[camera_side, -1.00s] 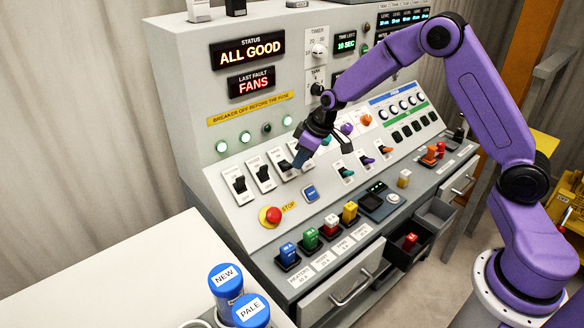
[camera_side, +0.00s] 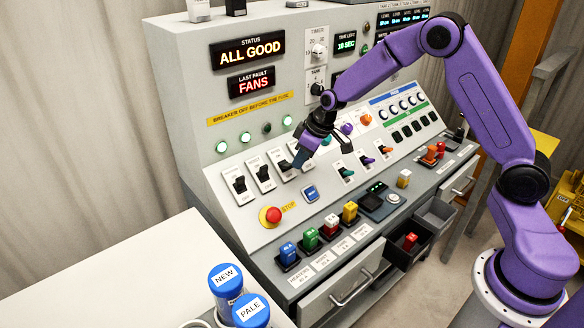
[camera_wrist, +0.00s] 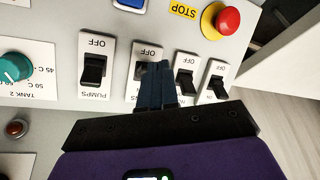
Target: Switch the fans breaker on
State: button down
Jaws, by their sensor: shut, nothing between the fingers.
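A row of black-levered breakers on white plates sits on the sloping panel. In the wrist view the pumps breaker (camera_wrist: 94,68) is at the left, marked OFF at its upper edge. Beside it is a breaker (camera_wrist: 148,50) whose name and lever are mostly hidden behind my fingers; it fits the fans breaker, but I cannot read its name. My gripper (camera_wrist: 156,68) is shut and empty, with its fingertips at this breaker. In the side view my gripper (camera_side: 299,161) is low over the row's right end. I cannot tell whether it touches the lever.
Two more breakers (camera_wrist: 187,80) (camera_wrist: 217,83) stand close beside my fingers. A red stop button (camera_side: 273,215) and blue button (camera_side: 311,193) lie below the row. Of the round lamps above, the third (camera_side: 267,128) is dark and the others glow.

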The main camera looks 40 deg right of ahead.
aim_at(289, 165)
jog(key=shift+f, duration=1.65)
jog(key=shift+w+r, duration=0.15)
jog(key=shift+w, duration=0.3)
dwell(0.3)
jog(key=shift+w+r, duration=0.25)
jog(key=shift+w, duration=0.3)
jog(key=shift+w+r, duration=0.2)
jog(key=shift+w, duration=0.45)
jog(key=shift+w+a+r, duration=0.1)
jog(key=shift+w+r, duration=0.05)
jog(key=shift+w, duration=0.3)
jog(key=shift+w+a+r, duration=0.1)
jog(key=shift+w+r, duration=0.05)
jog(key=shift+w, duration=0.3)
dwell(0.3)
jog(key=shift+s+r, duration=0.3)
jog(key=shift+s, duration=0.25)
jog(key=shift+s+r, duration=0.3)
jog(key=shift+s, duration=0.25)
jog(key=shift+s+d+r, duration=0.1)
jog(key=shift+s+r, duration=0.05)
jog(key=shift+s, duration=0.35)
jog(key=shift+s+d+r, duration=0.1)
jog(key=shift+s, duration=0.35)
